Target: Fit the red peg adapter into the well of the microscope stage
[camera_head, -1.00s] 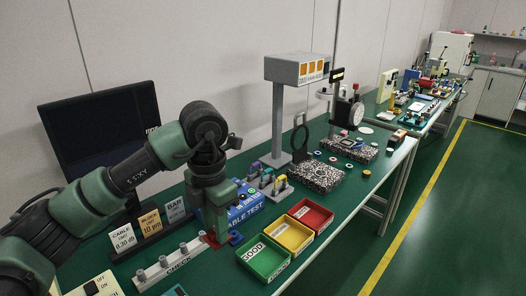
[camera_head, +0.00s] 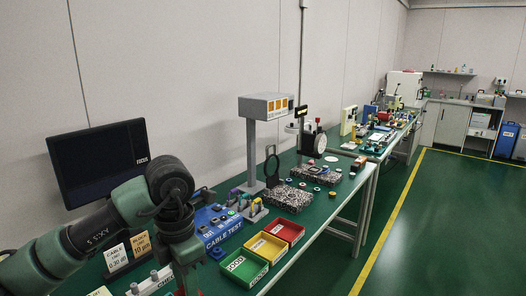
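My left arm comes in from the left, and its gripper (camera_head: 188,280) points down at the bottom edge, over the near end of the bench. Its fingertips are cut off or hidden, so I cannot tell whether it is open or shut. A little red shows beside it at the bottom edge, too small to identify as the red peg adapter. I cannot clearly make out the microscope stage or its well. A stand with a round white dial (camera_head: 319,143) rises over a speckled block (camera_head: 318,173) farther along the bench. My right gripper is not in view.
Green (camera_head: 243,267), yellow (camera_head: 266,247) and red (camera_head: 285,231) bins line the bench's front edge. A blue cable test box (camera_head: 222,232), a ring stand (camera_head: 271,170), a display post (camera_head: 251,155) and a monitor (camera_head: 100,162) stand behind. The green floor at right is clear.

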